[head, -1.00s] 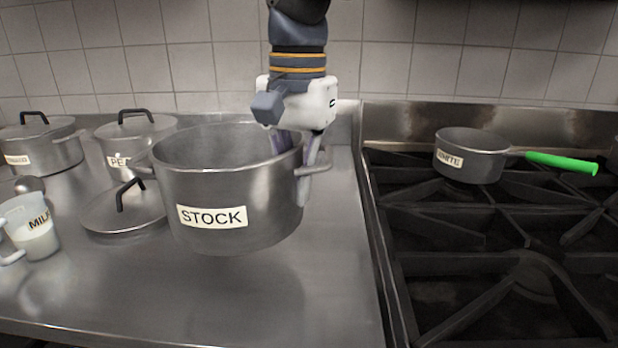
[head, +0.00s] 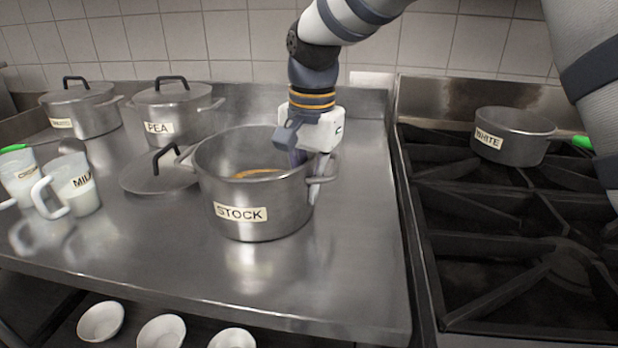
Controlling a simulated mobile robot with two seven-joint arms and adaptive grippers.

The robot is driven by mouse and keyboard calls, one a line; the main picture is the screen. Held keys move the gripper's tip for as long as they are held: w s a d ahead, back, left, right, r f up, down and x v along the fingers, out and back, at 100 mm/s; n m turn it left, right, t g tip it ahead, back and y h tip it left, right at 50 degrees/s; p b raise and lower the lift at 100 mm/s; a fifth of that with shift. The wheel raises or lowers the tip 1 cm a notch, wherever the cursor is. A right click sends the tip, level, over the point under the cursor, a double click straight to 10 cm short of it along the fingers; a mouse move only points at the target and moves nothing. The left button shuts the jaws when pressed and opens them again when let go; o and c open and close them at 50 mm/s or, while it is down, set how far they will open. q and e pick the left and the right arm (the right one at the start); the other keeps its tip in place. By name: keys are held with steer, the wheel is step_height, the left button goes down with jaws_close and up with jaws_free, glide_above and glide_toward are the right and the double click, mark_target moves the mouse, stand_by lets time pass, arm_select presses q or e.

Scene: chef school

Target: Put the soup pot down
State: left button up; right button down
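The large steel pot labelled STOCK (head: 255,192) is upright over the counter in the middle of the head view, with orange-brown contents showing inside. Its base is on the counter or very close above it; I cannot tell which. My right gripper (head: 309,168) comes down from above at the pot's right side. Its fingers are closed over the wall beside the right handle, one inside and one outside. Part of the fingers is hidden by the pot. My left gripper is not in view.
A loose lid (head: 160,172) lies just left of the pot. The PEA pot (head: 177,115), another lidded pot (head: 82,108) and a MILK jug (head: 72,186) stand further left. The WHITE saucepan (head: 513,137) is on the stove (head: 480,250). The counter (head: 350,270) in front is clear.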

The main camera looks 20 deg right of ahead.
steer(key=shift+r, duration=0.15)
steer(key=c, duration=2.3)
jaws_free()
steer(key=shift+f, duration=0.2)
steer(key=o, duration=0.5)
step_height(320, 180, up, 12)
steer(key=shift+s+d, duration=0.15)
steer(key=shift+s, duration=0.1)
